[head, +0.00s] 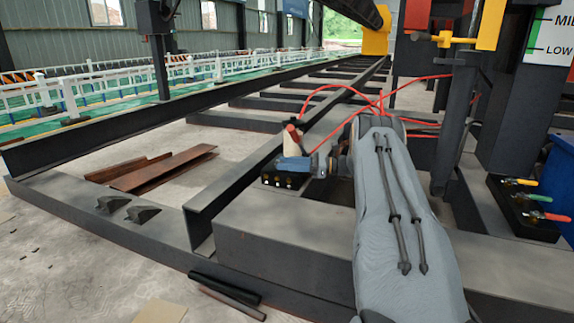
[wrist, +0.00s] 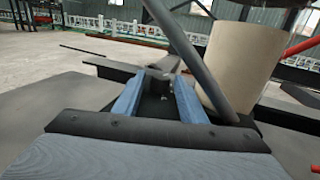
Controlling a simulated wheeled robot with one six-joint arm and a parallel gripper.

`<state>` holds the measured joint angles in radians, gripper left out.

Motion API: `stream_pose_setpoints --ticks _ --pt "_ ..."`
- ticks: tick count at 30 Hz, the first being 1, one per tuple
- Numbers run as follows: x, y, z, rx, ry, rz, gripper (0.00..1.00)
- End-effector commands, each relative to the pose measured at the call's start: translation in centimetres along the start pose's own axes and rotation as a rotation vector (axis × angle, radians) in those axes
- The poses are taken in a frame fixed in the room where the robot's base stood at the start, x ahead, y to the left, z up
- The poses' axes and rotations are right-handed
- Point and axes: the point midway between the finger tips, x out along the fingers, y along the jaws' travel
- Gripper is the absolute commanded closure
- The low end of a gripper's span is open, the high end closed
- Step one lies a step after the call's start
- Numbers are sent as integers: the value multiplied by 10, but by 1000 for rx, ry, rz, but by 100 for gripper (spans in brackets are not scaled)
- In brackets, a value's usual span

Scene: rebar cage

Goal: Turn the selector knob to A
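I cannot make out a selector knob or a letter A in either view. My gripper (wrist: 162,76) shows in the wrist view with two blue fingers apart and a dark gap between them. Small pale spots show in that gap, too small to identify. In the head view, blue parts (head: 293,164) show at the end of my grey arm, beside a beige cylinder. This cylinder (head: 292,142) has a red part on top. A large beige cylinder also stands right of the fingers in the wrist view (wrist: 240,70). I cannot tell whether the fingers touch anything.
Red hoses (head: 335,88) loop above my arm. A black block (head: 522,212) with yellow, green and red handles stands at the right. A panel marked LOW (head: 548,52) is above it. Steel beams (head: 100,220) and rusty flat bars (head: 165,168) lie left.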

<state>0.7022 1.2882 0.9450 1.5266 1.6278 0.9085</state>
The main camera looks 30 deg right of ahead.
Motion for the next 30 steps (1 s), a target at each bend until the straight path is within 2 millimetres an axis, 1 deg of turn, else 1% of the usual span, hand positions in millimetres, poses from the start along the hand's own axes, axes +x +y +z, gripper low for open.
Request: stream_pose_setpoints --ticks 11,18,23,30 --pt "-1 0 3 1 1 -44 56" --pt "-3 4 6 2 0 -151 56" --pt "0 7 5 2 0 -233 56" --pt "2 12 5 2 0 -389 56"
